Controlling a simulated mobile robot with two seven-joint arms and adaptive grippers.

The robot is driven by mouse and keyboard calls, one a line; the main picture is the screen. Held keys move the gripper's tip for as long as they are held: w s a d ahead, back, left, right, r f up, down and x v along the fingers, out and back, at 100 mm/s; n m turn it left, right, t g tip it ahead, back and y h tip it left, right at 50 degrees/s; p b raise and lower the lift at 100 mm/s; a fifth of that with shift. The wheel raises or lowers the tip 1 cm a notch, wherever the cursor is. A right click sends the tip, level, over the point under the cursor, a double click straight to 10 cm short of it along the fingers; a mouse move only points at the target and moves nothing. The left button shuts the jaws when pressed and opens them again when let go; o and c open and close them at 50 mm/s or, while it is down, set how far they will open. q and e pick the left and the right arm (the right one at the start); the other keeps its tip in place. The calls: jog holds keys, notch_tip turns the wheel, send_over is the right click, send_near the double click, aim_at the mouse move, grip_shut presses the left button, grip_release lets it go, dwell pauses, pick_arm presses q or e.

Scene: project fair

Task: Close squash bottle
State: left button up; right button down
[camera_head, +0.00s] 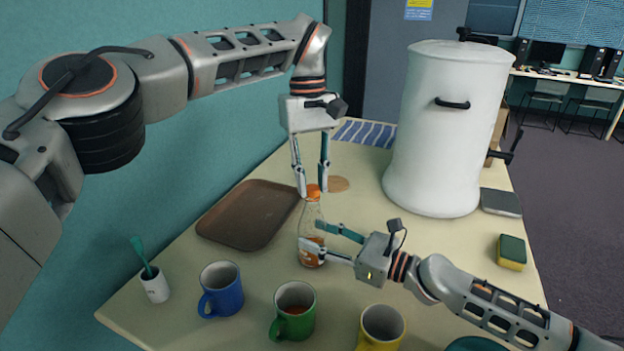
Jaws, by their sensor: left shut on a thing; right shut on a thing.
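The squash bottle (309,215) stands upright on the table, clear with orange liquid low inside. Its orange cap (313,190) sits at the top of the neck. My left gripper (313,191) points down from above and is shut on the cap. My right gripper (309,236) reaches in from the right and is shut on the bottle's body, its fingers hiding part of it. Whether the cap is fully seated on the neck cannot be told.
A brown tray (225,238) lies left of the bottle. Blue (225,290), green (296,325) and yellow (383,328) mugs stand in front. A white cup (155,287) holds a teal utensil. A large white urn (440,140) stands behind right, near a sponge (511,253).

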pick_arm(q)
jog(key=o, duration=0.7)
jog(key=shift+r, duration=2.3)
jog(key=shift+d, duration=0.1)
jog(key=shift+c, duration=0.5)
